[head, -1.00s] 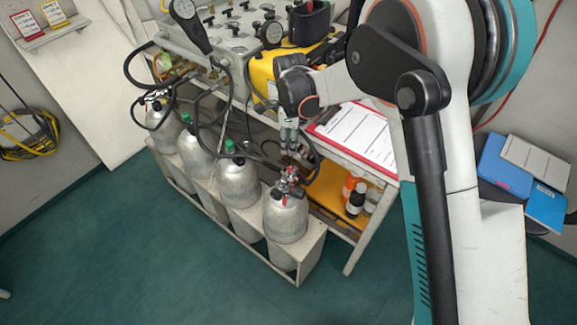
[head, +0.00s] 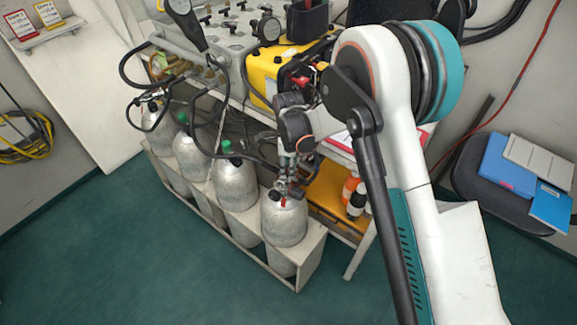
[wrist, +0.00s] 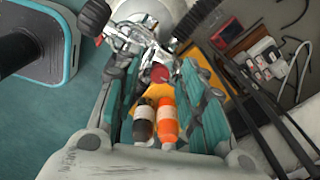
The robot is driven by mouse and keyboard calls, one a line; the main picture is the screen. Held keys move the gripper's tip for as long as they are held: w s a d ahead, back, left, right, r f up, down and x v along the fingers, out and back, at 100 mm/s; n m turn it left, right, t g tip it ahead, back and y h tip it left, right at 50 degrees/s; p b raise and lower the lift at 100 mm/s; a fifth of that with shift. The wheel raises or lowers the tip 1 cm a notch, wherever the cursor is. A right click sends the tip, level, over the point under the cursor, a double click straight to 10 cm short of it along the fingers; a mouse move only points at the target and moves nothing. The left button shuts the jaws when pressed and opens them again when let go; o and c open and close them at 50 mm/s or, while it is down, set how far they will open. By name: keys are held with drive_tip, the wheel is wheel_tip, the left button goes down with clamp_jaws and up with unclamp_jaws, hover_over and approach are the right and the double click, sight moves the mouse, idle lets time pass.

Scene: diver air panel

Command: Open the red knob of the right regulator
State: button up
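The right regulator (head: 290,190) sits on top of the rightmost silver cylinder (head: 284,222) and is partly hidden by my gripper (head: 287,178), which points down at it from above. In the wrist view the red knob (wrist: 159,72) shows between the fingertips of my gripper (wrist: 157,66). The teal-padded fingers are apart, with a gap visible on each side of the knob. The regulator's metal body (wrist: 135,38) lies just beyond the fingertips. A small red part also shows on it in the head view (head: 283,203).
Several cylinders stand in a pale rack (head: 308,262), with black hoses above them. A yellow case (head: 262,72) and a grey panel (head: 215,38) are on the bench. Orange and dark bottles (head: 356,200) stand on the lower shelf. The green floor in front is clear.

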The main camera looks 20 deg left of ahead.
clamp_jaws()
drive_tip(key=shift+n, duration=0.3)
drive_tip(key=n, duration=0.3)
drive_tip(key=shift+n+b, duration=0.3)
drive_tip(key=n, duration=0.4)
drive_tip(key=shift+n, duration=0.3)
drive_tip(key=n+b, duration=0.1)
drive_tip(key=n, duration=1.1)
drive_tip(key=shift+n, duration=0.4)
